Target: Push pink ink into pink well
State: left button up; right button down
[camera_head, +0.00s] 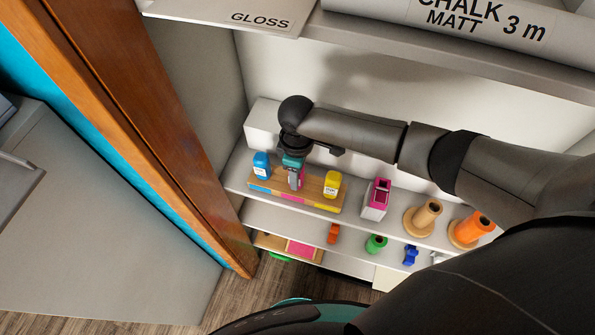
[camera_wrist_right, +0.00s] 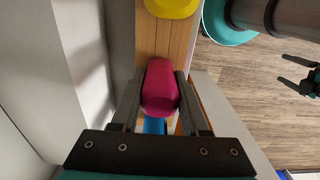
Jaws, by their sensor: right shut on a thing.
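The pink ink (camera_head: 301,178) is a small bottle in the wooden rack (camera_head: 322,201) on the upper shelf, between the blue ink (camera_head: 261,165) and the yellow ink (camera_head: 332,184). My right gripper (camera_head: 294,178) comes down from above and is shut on the pink ink. In the right wrist view the pink ink (camera_wrist_right: 160,88) sits between both fingers, over the rack. The rack's front has blue, pink and yellow marks. The pink well is hidden under the bottle, so its depth cannot be told. My left gripper (camera_wrist_right: 299,78) shows at the right wrist view's edge, fingers apart and empty.
A pink-and-white box (camera_head: 376,199) and tan (camera_head: 424,217) and orange (camera_head: 471,229) spools stand right of the rack. A shelf board (camera_head: 460,51) with a large roll hangs above my arm. A wooden post (camera_head: 150,125) is at left.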

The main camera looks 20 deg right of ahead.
jog(key=shift+s+d+f, duration=0.1)
jog(key=shift+s+f, duration=0.05)
jog(key=shift+f, duration=0.1)
jog(key=c, duration=0.7)
grip_release()
jog(key=o, duration=0.7)
jog(key=shift+w+r, duration=0.1)
jog(key=shift+w, duration=0.1)
jog(key=shift+r, duration=0.1)
jog(key=shift+r+p, duration=3.45)
jog(key=shift+p, duration=0.55)
jog(key=shift+s, duration=0.1)
